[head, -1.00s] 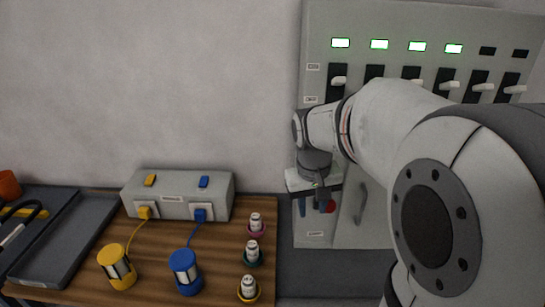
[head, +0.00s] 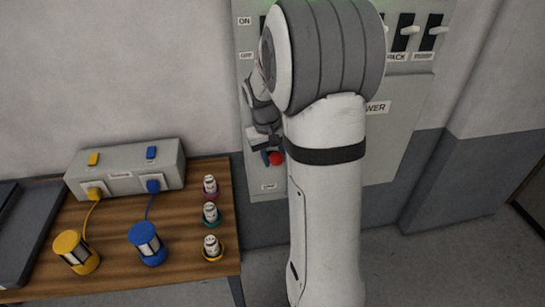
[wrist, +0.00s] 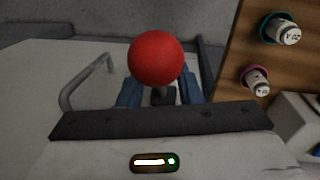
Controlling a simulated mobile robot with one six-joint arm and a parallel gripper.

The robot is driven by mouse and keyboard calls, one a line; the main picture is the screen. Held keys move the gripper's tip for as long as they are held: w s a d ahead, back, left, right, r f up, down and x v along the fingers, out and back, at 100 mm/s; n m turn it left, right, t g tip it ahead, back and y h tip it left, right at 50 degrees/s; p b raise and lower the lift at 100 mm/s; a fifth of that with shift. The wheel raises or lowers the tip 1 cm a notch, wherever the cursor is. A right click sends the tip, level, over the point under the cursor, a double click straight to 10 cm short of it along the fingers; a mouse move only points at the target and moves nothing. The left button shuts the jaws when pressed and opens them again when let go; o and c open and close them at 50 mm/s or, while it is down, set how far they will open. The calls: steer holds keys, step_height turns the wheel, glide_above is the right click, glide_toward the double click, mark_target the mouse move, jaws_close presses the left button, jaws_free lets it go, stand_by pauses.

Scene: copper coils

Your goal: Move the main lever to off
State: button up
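The main lever has a round red knob (head: 276,158) low on the left part of the grey electrical panel (head: 400,110). In the wrist view the red knob (wrist: 156,59) is large and central, in front of a short dark stem. My gripper (head: 268,156) is at the knob in the head view. In the wrist view my gripper's blue fingers (wrist: 159,90) stand on both sides of the stem, apart, with the knob between and beyond them. Contact with the lever cannot be made out. My arm hides much of the panel.
A handle (wrist: 84,82) stands beside the knob. Floor at right is clear.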

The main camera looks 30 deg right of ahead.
steer(key=shift+f, duration=0.4)
steer(key=shift+c, duration=0.4)
jaws_close()
